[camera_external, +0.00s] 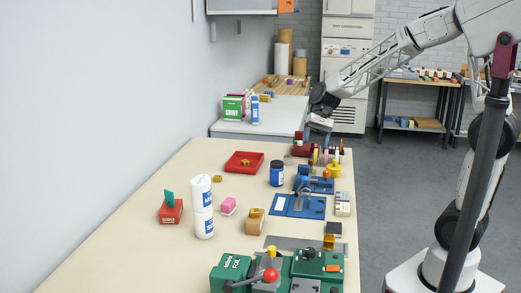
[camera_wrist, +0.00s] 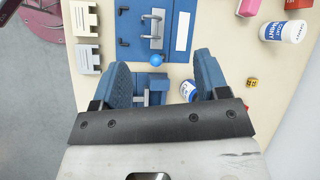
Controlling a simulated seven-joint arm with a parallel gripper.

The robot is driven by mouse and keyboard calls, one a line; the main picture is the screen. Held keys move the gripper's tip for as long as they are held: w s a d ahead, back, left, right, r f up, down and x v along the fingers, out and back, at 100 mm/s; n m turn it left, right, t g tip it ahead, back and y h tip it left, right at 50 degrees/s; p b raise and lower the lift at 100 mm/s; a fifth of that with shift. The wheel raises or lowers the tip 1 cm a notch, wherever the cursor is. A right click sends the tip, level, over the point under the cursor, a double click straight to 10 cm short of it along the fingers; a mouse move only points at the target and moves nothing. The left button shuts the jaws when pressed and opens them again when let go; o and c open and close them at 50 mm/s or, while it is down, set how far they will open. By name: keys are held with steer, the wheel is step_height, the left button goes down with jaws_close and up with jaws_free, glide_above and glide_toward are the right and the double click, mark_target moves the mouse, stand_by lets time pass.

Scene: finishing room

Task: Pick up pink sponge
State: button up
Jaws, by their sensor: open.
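The pink sponge (camera_external: 228,205) lies on the pale workbench, just right of the white bottles, in the external view. In the wrist view a pink block that looks like it (camera_wrist: 248,7) is cut off by the top edge, right of the blue plate. My gripper (camera_external: 311,138) is at the far right part of the bench, well behind and to the right of the sponge. In the wrist view its two blue fingers (camera_wrist: 160,75) are spread wide, above a blue fixture, with nothing held between them.
White bottles (camera_external: 203,215) stand beside the sponge, and a wooden block (camera_external: 254,222) sits to its right. Green machines (camera_external: 318,265) fill the near end. The bench's left edge looks clear.

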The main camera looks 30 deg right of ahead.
steer(key=w+a+f+m+g+y, duration=0.1)
steer(key=w+a+f, duration=0.35)
steer(key=a, duration=0.25)
steer(key=w+a+f+m+g+y, duration=0.2)
steer(key=w+a+f, duration=0.2)
steer(key=w+a, duration=0.15)
steer(key=m+g+y, duration=0.1)
steer(key=m+y, duration=0.1)
glide_toward(232, 198)
steer(key=x, duration=0.4)
steer(key=shift+r, duration=0.1)
steer(key=shift+a+f+m+g, duration=0.3)
steer(key=shift+a+f, duration=0.1)
steer(key=shift+x, duration=1.3)
steer(key=shift+a, duration=0.1)
steer(key=shift+x, duration=2.5)
steer(key=shift+w+f, duration=0.1)
